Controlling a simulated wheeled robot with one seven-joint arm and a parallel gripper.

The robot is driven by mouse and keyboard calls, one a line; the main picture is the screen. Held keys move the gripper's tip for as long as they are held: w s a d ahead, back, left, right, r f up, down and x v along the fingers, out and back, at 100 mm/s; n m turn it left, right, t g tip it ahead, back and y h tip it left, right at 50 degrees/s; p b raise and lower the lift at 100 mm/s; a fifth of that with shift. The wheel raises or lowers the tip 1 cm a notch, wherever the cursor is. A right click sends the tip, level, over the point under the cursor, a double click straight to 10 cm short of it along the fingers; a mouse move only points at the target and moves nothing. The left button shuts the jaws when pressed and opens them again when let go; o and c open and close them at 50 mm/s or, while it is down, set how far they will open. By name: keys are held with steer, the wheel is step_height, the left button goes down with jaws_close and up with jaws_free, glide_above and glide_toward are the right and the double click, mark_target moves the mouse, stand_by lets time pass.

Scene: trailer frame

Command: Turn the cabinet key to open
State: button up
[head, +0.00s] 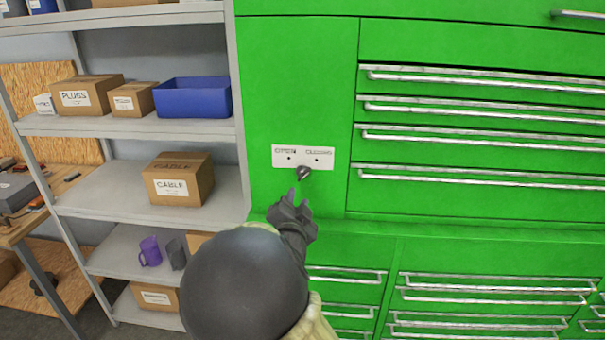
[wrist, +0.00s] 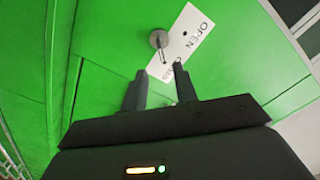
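The green cabinet (head: 300,60) has a white label plate (head: 318,158) reading OPEN on the left and CLOSED on the right, with a dot under each word. The metal key (head: 304,173) sticks out just below the plate, nearer the CLOSED side. In the wrist view the key (wrist: 159,40) lies beyond my fingertips, beside the plate (wrist: 190,35). My gripper (head: 298,198) is just below the key in the head view. In the wrist view my gripper (wrist: 160,85) has its two fingers apart with nothing between them, and the key appears clear of them.
Drawers with metal handles (head: 480,105) fill the cabinet's right side, and more drawers (head: 490,295) are below a ledge. A grey shelf (head: 140,127) with boxes and a blue bin (head: 195,97) stands at the left. A workbench (head: 30,205) is further left.

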mark_target(302, 178)
steer(key=w+p, duration=0.1)
steer(key=w, duration=0.3)
steer(key=w+p, duration=0.2)
steer(key=w, duration=0.2)
steer(key=w+p, duration=0.1)
steer(key=w, duration=0.3)
steer(key=shift+d+p, duration=0.25)
steer(key=shift+p, duration=0.1)
jaws_close()
